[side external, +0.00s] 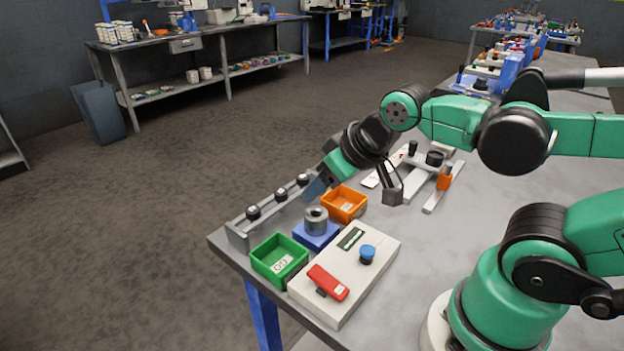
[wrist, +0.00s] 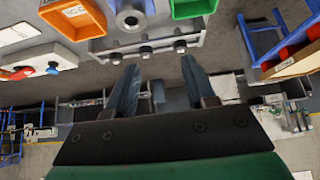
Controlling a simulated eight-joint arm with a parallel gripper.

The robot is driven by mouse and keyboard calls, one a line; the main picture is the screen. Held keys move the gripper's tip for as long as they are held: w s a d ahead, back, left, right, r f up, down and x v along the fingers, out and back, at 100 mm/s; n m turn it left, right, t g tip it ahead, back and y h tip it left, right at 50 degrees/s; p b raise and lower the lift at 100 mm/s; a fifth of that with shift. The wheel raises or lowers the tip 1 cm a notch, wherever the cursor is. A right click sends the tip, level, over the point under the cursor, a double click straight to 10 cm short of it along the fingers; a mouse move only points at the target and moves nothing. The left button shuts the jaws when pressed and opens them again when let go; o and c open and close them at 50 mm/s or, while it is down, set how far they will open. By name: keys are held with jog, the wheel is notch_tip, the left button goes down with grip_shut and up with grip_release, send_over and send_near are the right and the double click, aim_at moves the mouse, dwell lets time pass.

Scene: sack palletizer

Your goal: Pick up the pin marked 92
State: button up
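Three black-topped pins stand in a grey rack (side external: 238,236) along the table's left edge: a near pin (side external: 253,212), a middle pin (side external: 281,195) and a far pin (side external: 303,180). In the wrist view they show as a left pin (wrist: 115,58), a middle pin (wrist: 146,52) and a right pin (wrist: 180,46). I cannot read a 92 on any pin. My gripper (side external: 316,188) is near the rack's far end. In the wrist view its blue fingers (wrist: 160,66) are spread apart, with nothing held between them.
Beside the rack are a green bin (side external: 279,259), an orange bin (side external: 343,204) and a blue block (side external: 315,236) holding a grey ring (side external: 316,220). A pale control box (side external: 345,275) has a blue button and red switch. A clamp fixture (side external: 434,165) stands behind.

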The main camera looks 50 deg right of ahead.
jog(key=shift+o, duration=1.2)
jog(key=m+g, duration=0.2)
jog(key=g, duration=0.5)
send_over(253, 209)
jog(key=f, duration=0.3)
jog(key=shift+s, duration=0.2)
jog(key=shift+w+f, duration=0.15)
jog(key=shift+f, duration=2.85)
